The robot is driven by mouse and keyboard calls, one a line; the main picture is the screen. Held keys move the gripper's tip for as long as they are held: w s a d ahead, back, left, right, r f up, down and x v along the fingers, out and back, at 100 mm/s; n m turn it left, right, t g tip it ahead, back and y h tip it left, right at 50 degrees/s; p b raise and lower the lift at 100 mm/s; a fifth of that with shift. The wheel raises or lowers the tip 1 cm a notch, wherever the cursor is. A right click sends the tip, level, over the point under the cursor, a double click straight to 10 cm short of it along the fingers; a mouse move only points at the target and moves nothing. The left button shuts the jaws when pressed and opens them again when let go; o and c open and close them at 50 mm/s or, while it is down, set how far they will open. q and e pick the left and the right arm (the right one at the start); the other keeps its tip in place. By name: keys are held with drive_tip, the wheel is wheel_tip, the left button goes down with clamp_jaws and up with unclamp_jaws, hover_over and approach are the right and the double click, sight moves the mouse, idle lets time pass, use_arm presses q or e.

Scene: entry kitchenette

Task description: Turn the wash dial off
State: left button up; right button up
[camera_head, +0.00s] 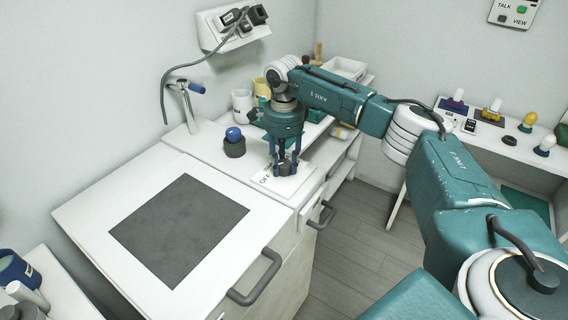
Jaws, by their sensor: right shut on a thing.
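The wash dial (285,168) is a small dark knob on a white panel (267,180) near the counter's front edge. The panel carries dark lettering that seems to read "OFF". My right gripper (287,165) comes down from above and is shut on the dial, with its blue-dark fingers on either side of it. The fingers hide most of the dial, so I cannot tell where it points. My left gripper is not in view.
A dark holder with a blue ball (233,134) stands left of the gripper, near a tap with a blue handle (195,87). Cups (242,103) stand behind. A dark square plate (180,229) lies on the left counter. Drawer handles (262,281) stick out in front.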

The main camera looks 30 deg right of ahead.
sight(284, 162)
drive_tip(key=shift+w+r, duration=0.1)
drive_tip(key=shift+r, duration=0.05)
idle(0.3)
drive_tip(key=o, duration=1.2)
drive_tip(key=shift+c, duration=0.2)
wheel_tip(284, 162, up, 12)
